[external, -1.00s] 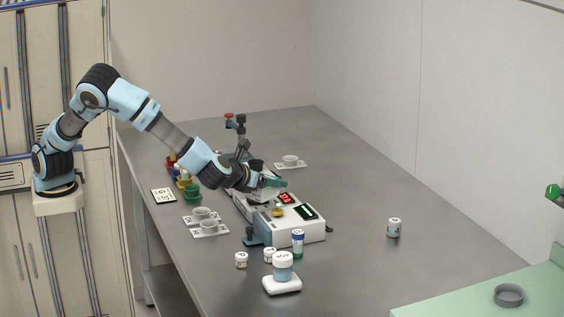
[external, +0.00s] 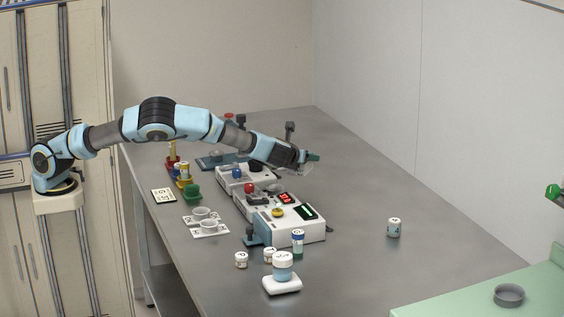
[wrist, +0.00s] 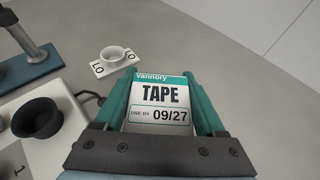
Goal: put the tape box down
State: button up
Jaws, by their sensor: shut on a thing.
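The tape box (wrist: 160,100) is a white and green box with the word TAPE and 09/27 on its face. My gripper (wrist: 163,92) is shut on it, with a green finger on each side. In the external view my gripper (external: 308,160) is stretched out over the far part of the grey table, beyond the white devices. The tape box is hard to make out in that view. The wrist view shows bare table beyond the box.
A cup on a card marked LO (wrist: 115,58) stands left of the box. White devices with knobs and displays (external: 290,226) stand mid-table. Two cups on cards (external: 207,228) are nearer left.

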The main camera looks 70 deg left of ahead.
aim_at(296, 173)
jog(key=shift+f+p, duration=0.4)
jog(key=shift+f, duration=2.3)
jog(key=shift+f, duration=0.15)
jog(key=o, duration=1.4)
jog(key=shift+r, duration=0.2)
jog(key=b+v, duration=0.2)
jog(key=v, duration=0.9)
jog(key=shift+s+d, duration=0.4)
jog(key=shift+d, duration=0.1)
